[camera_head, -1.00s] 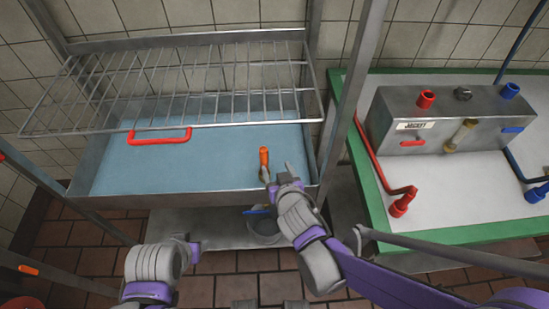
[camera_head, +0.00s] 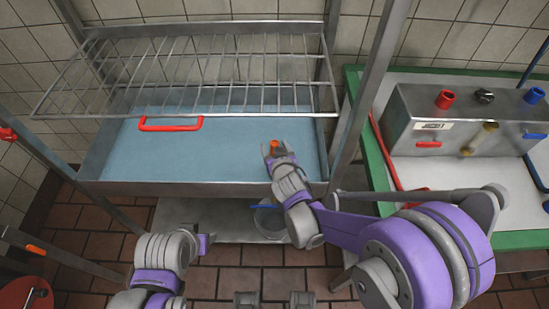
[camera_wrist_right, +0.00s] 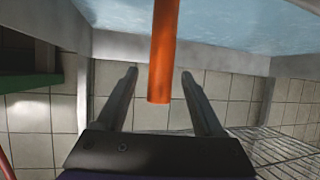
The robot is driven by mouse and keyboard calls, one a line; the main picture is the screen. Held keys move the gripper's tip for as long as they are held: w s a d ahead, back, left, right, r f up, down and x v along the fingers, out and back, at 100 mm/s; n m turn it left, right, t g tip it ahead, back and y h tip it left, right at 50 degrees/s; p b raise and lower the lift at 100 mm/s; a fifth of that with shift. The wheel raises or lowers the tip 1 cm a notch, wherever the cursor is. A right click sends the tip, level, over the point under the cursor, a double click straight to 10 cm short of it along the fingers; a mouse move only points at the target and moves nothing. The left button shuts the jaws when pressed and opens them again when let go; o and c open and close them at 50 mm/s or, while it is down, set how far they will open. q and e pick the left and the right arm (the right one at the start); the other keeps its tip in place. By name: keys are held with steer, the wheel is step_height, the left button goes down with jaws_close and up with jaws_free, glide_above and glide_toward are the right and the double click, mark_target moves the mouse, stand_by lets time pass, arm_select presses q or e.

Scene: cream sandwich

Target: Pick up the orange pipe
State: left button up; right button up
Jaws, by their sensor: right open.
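The orange pipe (camera_head: 274,146) is a short orange cylinder standing in the right part of the blue-bottomed tray. In the right wrist view the pipe (camera_wrist_right: 163,45) runs from the top edge down between the two fingers, with a visible gap on each side. My right gripper (camera_head: 276,152) is open and empty at the pipe; it also shows in the wrist view (camera_wrist_right: 160,76). It hides the lower part of the pipe in the head view. My left gripper (camera_head: 206,240) is low in front of the tray, away from the pipe; its jaws are not clear.
The metal tray (camera_head: 150,188) has a wire rack (camera_head: 200,75) above its back and a red handle (camera_head: 170,124) at left. A metal post (camera_head: 368,90) stands right of it. A green-edged table (camera_head: 500,241) holds a metal box (camera_head: 455,112).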

steer(key=shift+w, duration=0.1)
jaws_close()
stand_by(0.3)
